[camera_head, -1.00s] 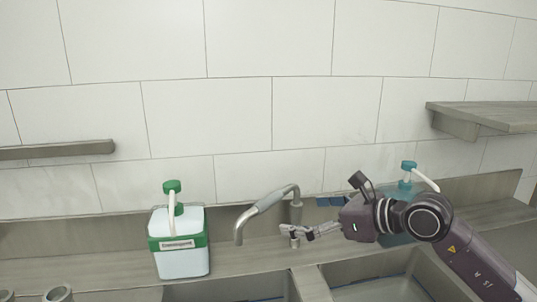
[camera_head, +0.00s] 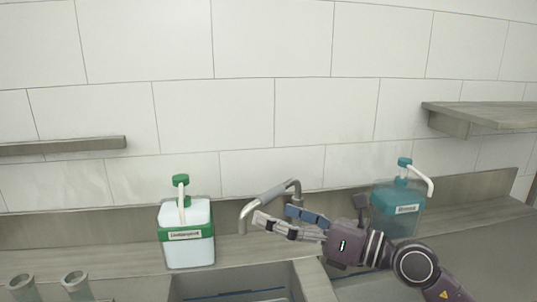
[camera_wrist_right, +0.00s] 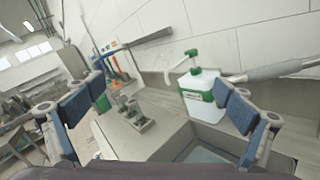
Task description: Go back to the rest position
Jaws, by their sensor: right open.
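My right gripper (camera_head: 276,222) is open and empty. In the head view it points left, in front of the faucet (camera_head: 268,200) and above the sink area. In the right wrist view its two blue-padded fingers (camera_wrist_right: 155,112) stand wide apart with nothing between them touching. My left gripper is not in view.
A white-and-green pump bottle (camera_head: 187,240) stands left of the faucet; it also shows in the wrist view (camera_wrist_right: 200,97). A teal pump bottle (camera_head: 398,210) stands behind my right arm. Cups (camera_head: 76,285) sit at lower left. A shelf (camera_head: 480,115) juts out at right.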

